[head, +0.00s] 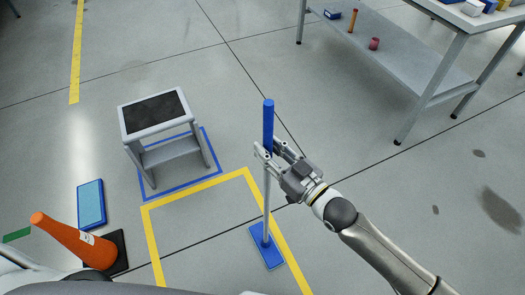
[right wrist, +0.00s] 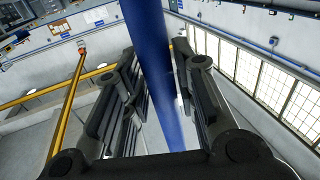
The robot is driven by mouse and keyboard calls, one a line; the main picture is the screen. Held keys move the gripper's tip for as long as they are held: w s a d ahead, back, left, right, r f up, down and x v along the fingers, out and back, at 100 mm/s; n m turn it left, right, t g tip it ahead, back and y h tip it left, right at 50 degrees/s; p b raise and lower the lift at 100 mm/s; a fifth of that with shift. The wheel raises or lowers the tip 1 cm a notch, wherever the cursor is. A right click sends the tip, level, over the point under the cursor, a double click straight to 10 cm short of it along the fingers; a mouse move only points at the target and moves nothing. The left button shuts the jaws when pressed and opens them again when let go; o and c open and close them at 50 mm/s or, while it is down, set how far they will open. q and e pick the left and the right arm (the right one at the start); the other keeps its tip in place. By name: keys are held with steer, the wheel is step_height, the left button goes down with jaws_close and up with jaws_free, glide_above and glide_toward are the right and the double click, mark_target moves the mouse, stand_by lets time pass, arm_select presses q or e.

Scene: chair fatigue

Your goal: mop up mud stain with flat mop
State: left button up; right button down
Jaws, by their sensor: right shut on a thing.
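The flat mop has a blue grip (head: 268,118), a grey pole and a flat blue head (head: 266,248). It stands upright, its head at the right edge of the yellow floor outline; I cannot tell if the head touches the floor. In the right wrist view the blue handle (right wrist: 150,50) runs between the dark fingers (right wrist: 152,95). A large brown mud stain (head: 501,212) lies on the floor at the right, with smaller spots near it. My left gripper is not in view.
A grey step stool (head: 155,112) with a dark top stands left of the mop inside a blue outline. An orange cone (head: 75,240) and a blue flat box (head: 91,205) are at the left. A grey workbench (head: 400,55) stands at the upper right. Floor between mop and stain is clear beyond my arm.

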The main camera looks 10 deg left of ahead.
arm_select(q)
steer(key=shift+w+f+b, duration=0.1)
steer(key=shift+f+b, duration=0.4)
steer(key=shift+b, duration=0.4)
arm_select(e)
steer(key=w+d, duration=0.5)
steer(key=d, duration=0.2)
steer(key=shift+r, duration=0.15)
arm_select(q)
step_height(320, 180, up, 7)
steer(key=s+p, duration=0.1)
steer(key=p, duration=0.7)
arm_select(e)
step_height(320, 180, up, 9)
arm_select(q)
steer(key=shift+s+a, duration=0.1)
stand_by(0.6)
